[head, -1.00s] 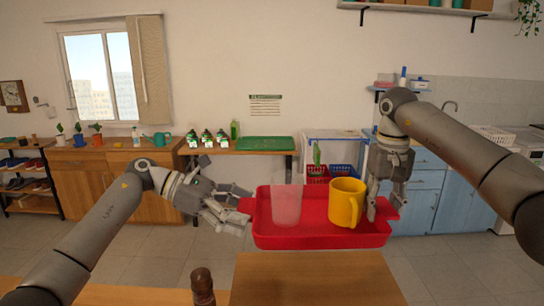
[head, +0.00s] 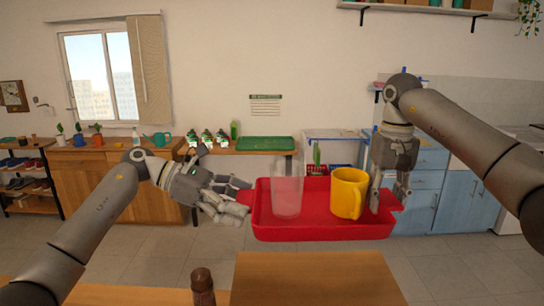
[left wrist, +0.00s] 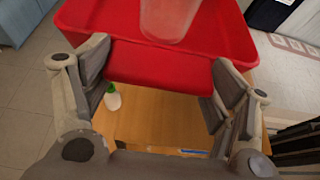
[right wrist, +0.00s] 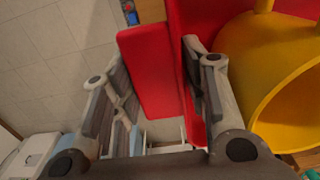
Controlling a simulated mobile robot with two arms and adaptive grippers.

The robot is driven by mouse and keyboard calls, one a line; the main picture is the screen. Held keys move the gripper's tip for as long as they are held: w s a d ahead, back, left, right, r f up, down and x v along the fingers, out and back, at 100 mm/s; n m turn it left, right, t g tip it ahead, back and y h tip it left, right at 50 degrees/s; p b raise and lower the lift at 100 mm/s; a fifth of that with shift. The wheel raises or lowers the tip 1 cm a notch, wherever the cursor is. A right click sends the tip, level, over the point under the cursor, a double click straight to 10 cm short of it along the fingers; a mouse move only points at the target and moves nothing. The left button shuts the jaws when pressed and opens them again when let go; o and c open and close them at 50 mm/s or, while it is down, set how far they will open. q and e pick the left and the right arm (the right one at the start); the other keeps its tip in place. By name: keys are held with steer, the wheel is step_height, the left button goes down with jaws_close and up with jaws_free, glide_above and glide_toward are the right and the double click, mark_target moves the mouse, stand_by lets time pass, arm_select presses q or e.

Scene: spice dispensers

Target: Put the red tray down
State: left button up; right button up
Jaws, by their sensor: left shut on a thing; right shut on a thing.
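The red tray (head: 325,232) is held in the air beyond the wooden table in the head view. A clear cup (head: 287,190) stands in its left half and a yellow mug (head: 347,194) in its right half. My left gripper (head: 243,197) is shut on the tray's left handle; in the left wrist view its fingers are on both sides of the red handle (left wrist: 158,64). My right gripper (head: 388,203) is shut at the tray's right end, close beside the mug. The right wrist view shows the red handle (right wrist: 152,75) between its fingers.
The bare wooden table (head: 315,278) is in front of me, with a dark brown bottle (head: 203,287) near its front left. A far counter holds a green tray (head: 265,143) and several small dispensers. Floor lies between.

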arm_select(q)
steer(key=s+r, duration=1.1)
steer(key=s, duration=0.3)
steer(key=shift+r, duration=0.35)
arm_select(e)
steer(key=s+r, duration=1.1)
steer(key=s, duration=0.3)
steer(key=shift+r, duration=0.25)
arm_select(q)
steer(key=shift+f, duration=0.1)
arm_select(e)
steer(key=shift+f, duration=0.15)
